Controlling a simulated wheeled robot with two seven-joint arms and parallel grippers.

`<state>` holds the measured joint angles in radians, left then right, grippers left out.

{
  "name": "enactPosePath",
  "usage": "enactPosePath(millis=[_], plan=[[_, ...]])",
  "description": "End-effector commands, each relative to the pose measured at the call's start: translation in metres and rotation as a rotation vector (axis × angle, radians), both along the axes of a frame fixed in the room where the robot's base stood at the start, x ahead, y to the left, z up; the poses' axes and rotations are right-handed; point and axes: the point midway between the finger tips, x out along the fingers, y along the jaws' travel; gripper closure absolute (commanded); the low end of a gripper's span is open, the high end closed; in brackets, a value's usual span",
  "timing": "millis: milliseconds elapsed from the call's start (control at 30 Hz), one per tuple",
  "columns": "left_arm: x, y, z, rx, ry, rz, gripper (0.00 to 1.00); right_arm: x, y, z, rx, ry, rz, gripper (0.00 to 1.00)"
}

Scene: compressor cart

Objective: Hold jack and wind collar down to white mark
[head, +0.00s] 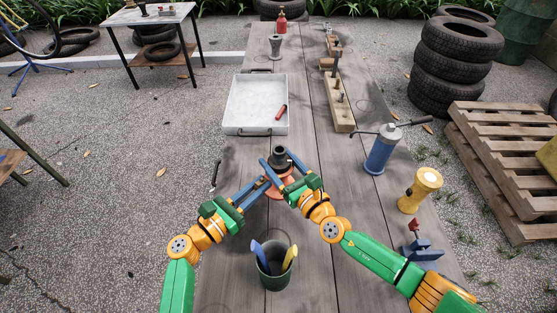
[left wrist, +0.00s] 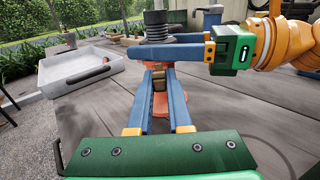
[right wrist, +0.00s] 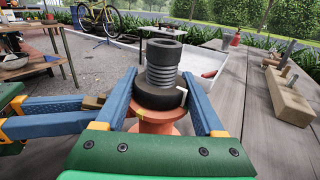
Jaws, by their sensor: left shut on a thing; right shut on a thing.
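The jack has an orange body (right wrist: 155,127), a black collar (right wrist: 160,94) and a grey threaded post with a dark top (right wrist: 163,62). It stands upright on the table in the head view (head: 279,190). My right gripper (head: 284,168) has one finger on each side of the collar and is shut on it. My left gripper (left wrist: 158,72) is lower, shut on the jack's body, with a tan piece (left wrist: 159,80) between its fingers. A white angled mark (right wrist: 184,96) shows at the collar's right side, and a small yellow mark (right wrist: 140,113) below it. Fingers partly hide the body.
A grey tray (head: 231,128) with a red tool lies beyond the jack. A wooden block with pegs (head: 340,105), a blue canister (head: 381,152) and a yellow spool (head: 420,190) stand right. A green cup (head: 276,278) stands near, between my arms.

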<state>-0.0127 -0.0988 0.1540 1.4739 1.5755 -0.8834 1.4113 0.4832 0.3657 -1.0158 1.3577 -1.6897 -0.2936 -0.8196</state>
Motion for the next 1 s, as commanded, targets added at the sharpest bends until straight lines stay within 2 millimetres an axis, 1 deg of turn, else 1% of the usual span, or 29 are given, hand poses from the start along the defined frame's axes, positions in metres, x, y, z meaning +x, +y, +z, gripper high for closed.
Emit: enactPosePath(millis=[167, 433, 733, 767, 800, 867, 1000], plan=[[0.0005, 0.0004, 0.0006, -0.001, -0.001, 0.002, 1.0, -0.0011, 0.0039, 0.002, 0.014, -0.003, -0.055, 0.85], [0.0002, 0.0001, 0.0001, 0.0, 0.0, 0.001, 1.0, -0.0001, 0.0011, 0.0013, 0.009, 0.0, -0.247, 0.85], [0.0001, 0.0001, -0.0004, 0.001, 0.001, 0.001, 1.0, 0.0, -0.0001, 0.0004, 0.001, -0.001, -0.268, 0.85], [0.0001, 0.0002, -0.0004, 0.001, 0.001, 0.001, 1.0, 0.0, -0.0001, 0.0004, 0.001, -0.001, -0.267, 0.27], [0.0001, 0.0002, -0.0004, 0.001, 0.001, 0.001, 1.0, 0.0, -0.0002, 0.0003, 0.001, -0.001, -0.267, 0.16], [0.0001, 0.0002, -0.0005, 0.001, 0.001, 0.001, 1.0, 0.0001, -0.0003, 0.0003, 0.001, -0.001, -0.268, 0.0], [-0.0001, 0.0001, -0.0006, 0.001, 0.001, 0.0, 1.0, 0.0002, -0.0006, 0.0002, 0.0, -0.001, -0.268, 0.0]])
